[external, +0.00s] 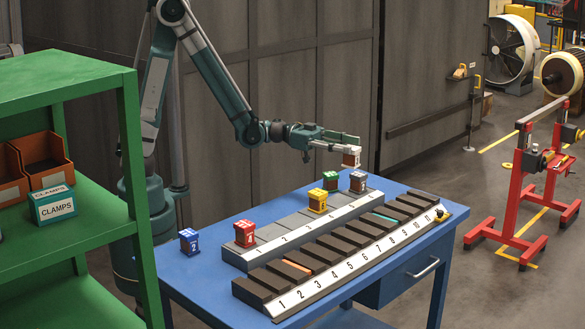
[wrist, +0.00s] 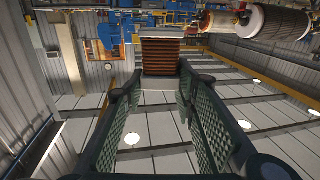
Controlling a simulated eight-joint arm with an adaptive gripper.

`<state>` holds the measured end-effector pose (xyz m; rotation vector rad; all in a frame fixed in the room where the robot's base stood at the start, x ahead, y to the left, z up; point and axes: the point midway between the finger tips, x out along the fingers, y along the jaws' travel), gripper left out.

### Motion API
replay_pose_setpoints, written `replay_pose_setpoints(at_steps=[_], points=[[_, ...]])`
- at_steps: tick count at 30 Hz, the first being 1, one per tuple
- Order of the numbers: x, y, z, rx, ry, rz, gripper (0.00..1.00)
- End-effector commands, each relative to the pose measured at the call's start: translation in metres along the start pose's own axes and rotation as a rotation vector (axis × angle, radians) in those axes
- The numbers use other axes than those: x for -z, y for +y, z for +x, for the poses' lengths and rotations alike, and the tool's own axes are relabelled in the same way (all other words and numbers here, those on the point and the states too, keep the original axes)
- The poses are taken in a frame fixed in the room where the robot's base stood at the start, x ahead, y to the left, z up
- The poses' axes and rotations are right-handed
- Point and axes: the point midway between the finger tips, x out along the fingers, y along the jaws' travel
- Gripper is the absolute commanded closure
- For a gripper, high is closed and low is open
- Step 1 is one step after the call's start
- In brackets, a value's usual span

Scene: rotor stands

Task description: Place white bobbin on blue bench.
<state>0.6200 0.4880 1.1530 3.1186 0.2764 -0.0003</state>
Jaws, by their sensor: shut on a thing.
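The white bobbin (external: 351,157) is held at the end of my gripper (external: 340,142), above the far end of the blue bench (external: 205,275). It is clear of the bobbins below it. In the wrist view the bobbin (wrist: 161,52) shows pale end flanges and a copper-brown winding between my fingertips (wrist: 159,82). My gripper is shut on it. The bench top has bare blue areas at its left and along its back edge.
A blue bobbin (external: 189,242) stands on the bench at left. A front rack (external: 340,270) has several dark blocks. Green shelves (external: 70,255) stand at left.

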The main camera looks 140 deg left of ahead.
Motion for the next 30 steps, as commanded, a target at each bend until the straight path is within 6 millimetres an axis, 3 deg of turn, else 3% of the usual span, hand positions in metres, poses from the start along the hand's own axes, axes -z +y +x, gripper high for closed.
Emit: replay_pose_setpoints(at_steps=[12, 21, 30], points=[[0.053, -0.021, 0.023, 0.272, -0.001, 0.005, 0.88], [0.085, -0.032, 0.018, 0.447, 0.001, 0.009, 0.88], [0.098, -0.036, 0.012, 0.520, 0.003, 0.010, 0.88]])
